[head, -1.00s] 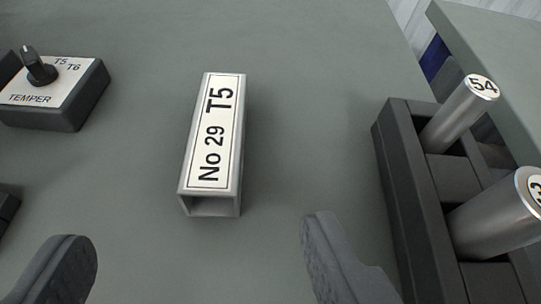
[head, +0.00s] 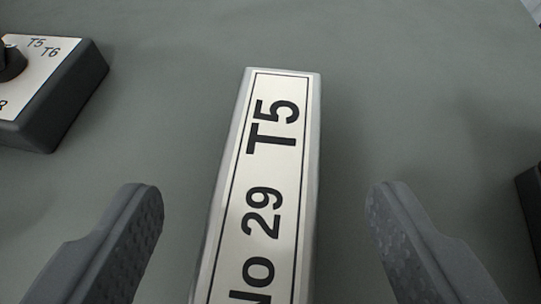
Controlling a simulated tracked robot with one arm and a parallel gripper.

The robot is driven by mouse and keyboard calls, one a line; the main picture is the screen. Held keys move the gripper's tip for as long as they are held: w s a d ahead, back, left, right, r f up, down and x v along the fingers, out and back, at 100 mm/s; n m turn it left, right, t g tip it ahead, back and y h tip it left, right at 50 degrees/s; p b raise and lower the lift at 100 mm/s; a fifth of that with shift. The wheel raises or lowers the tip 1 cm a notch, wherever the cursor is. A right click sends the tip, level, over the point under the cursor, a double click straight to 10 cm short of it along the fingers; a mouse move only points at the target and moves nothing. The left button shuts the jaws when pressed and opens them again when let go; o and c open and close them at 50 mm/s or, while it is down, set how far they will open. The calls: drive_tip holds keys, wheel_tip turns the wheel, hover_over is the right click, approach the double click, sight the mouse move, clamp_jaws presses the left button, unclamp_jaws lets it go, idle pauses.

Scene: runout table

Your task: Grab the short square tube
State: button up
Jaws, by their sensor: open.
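The short square tube (head: 262,190) lies on the table, pointing away from me and leaning slightly right at its far end. It is silver with a white label on top reading "No 29 T5". Its near end is cut off by the bottom of the picture. My gripper (head: 264,200) is open, with one dark finger on each side of the tube. There is a visible gap between each finger and the tube. I cannot tell how far the fingertips are above the table.
A dark box with a white face and a black knob (head: 10,63), marked T5 and T6, stands at the upper left. The edge of a dark object (head: 530,215) shows at the far right. The grey-green table (head: 420,90) is clear beyond the tube.

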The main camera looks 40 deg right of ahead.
sight(268, 197)
drive_tip(key=x, duration=0.2)
drive_tip(key=shift+w+d+f, duration=0.15)
drive_tip(key=shift+w+d, duration=0.05)
drive_tip(key=shift+w, duration=0.05)
drive_tip(key=c, duration=1.2)
drive_tip(key=shift+c, duration=0.2)
